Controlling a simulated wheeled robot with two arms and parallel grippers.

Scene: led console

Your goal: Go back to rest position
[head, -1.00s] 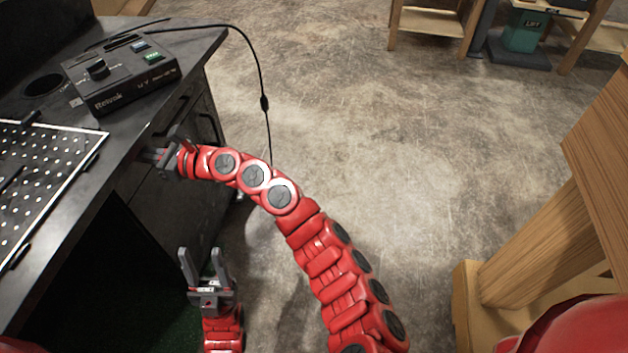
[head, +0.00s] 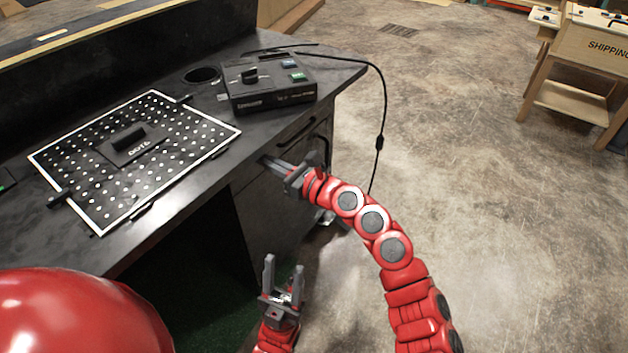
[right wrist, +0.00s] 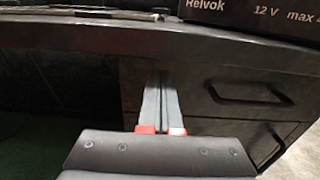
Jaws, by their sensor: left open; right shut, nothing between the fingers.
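My left gripper (head: 284,266) is the lower one in the head view. Its two fingers point up and stand apart, with nothing between them. It is in front of the desk's dark open space. My right gripper (head: 270,162) is shut and empty by the desk's front edge, left of the drawer handles. Its closed fingers (right wrist: 160,88) also show in the right wrist view, pointing toward the desk front. I cannot tell whether they touch it. A black control box (head: 268,100) with a knob and a white-bordered perforated panel (head: 188,150) are on the dark desk (head: 180,222).
A black cable (head: 381,110) runs from behind the box and hangs past the desk's right end, near my right arm. The concrete floor (head: 480,200) to the right is clear. A wooden shipping stand (head: 580,100) is at the far right.

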